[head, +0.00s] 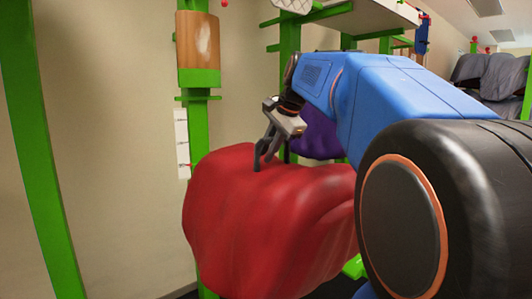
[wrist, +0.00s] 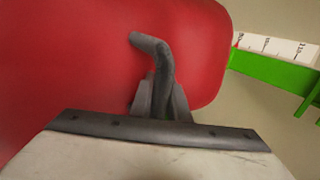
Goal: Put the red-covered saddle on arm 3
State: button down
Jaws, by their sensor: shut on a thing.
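The red-covered saddle (head: 265,225) hangs in the lower middle of the head view, a large draped bulk. My gripper (head: 270,158) is over its top, with the fingers shut on it there. In the wrist view the red cover (wrist: 60,70) fills the left and middle. The dark fingers and a dark hooked piece (wrist: 156,50) stand against it; I cannot tell whether the hook is part of the gripper. What bears the saddle's underside is hidden. I cannot tell which green arm is arm 3.
A green post (head: 198,125) with a wooden panel (head: 198,40) and a white marked strip (head: 181,142) stands behind the saddle. A purple-covered thing (head: 320,142) is just behind my gripper. Another green post (head: 40,150) is at left. Grey-covered things (head: 490,75) are far right.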

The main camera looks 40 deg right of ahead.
jog(key=w+f, duration=0.3)
jog(key=w, duration=1.7)
jog(key=shift+w+a, duration=0.15)
jog(key=shift+a, duration=0.2)
dwell(1.0)
jog(key=shift+f, duration=0.1)
jog(key=c, duration=1.6)
grip_release()
jog(key=shift+f, duration=0.15)
